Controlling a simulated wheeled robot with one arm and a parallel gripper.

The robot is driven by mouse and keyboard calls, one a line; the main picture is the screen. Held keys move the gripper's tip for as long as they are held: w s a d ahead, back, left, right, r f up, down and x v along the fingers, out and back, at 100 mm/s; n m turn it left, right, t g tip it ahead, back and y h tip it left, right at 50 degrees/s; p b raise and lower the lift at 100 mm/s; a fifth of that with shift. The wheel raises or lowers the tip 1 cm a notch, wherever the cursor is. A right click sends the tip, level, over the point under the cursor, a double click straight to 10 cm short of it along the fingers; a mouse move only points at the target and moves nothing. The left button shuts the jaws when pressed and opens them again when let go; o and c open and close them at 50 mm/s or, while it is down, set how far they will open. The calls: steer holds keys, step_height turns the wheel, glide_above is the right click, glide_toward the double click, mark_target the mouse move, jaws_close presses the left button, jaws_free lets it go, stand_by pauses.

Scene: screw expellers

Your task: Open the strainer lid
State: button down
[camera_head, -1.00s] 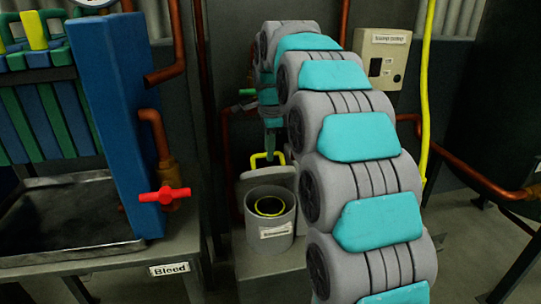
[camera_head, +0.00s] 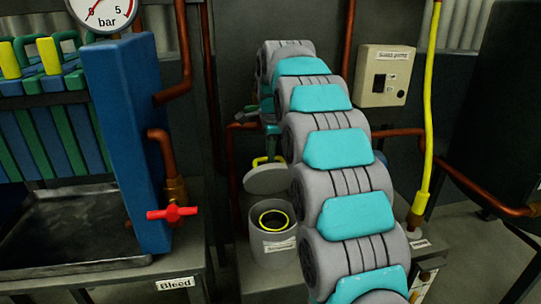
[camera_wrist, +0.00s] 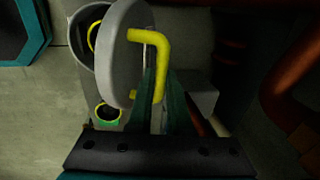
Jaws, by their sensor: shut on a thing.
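The grey strainer pot (camera_head: 274,240) stands open on a low stand, with a yellow ring inside its mouth. Its round grey lid (camera_head: 268,179) is tilted up behind and above the mouth, clear of most of the rim. The lid's yellow handle (camera_head: 262,160) faces my gripper (camera_head: 270,128). In the wrist view the lid (camera_wrist: 122,60) shows nearly edge-on beside the pot (camera_wrist: 80,35). My gripper's dark green fingers (camera_wrist: 163,88) are shut on the yellow handle (camera_wrist: 155,45). The lid's hinge is hidden.
My arm covers the pot's right side.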

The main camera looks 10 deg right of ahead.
steer(key=c, duration=0.8)
jaws_free()
steer(key=shift+c, duration=0.2)
steer(key=shift+r, duration=0.1)
step_height(320, 180, up, 8)
steer(key=s, duration=0.1)
steer(key=shift+s+f, duration=0.25)
steer(key=shift+s, duration=0.05)
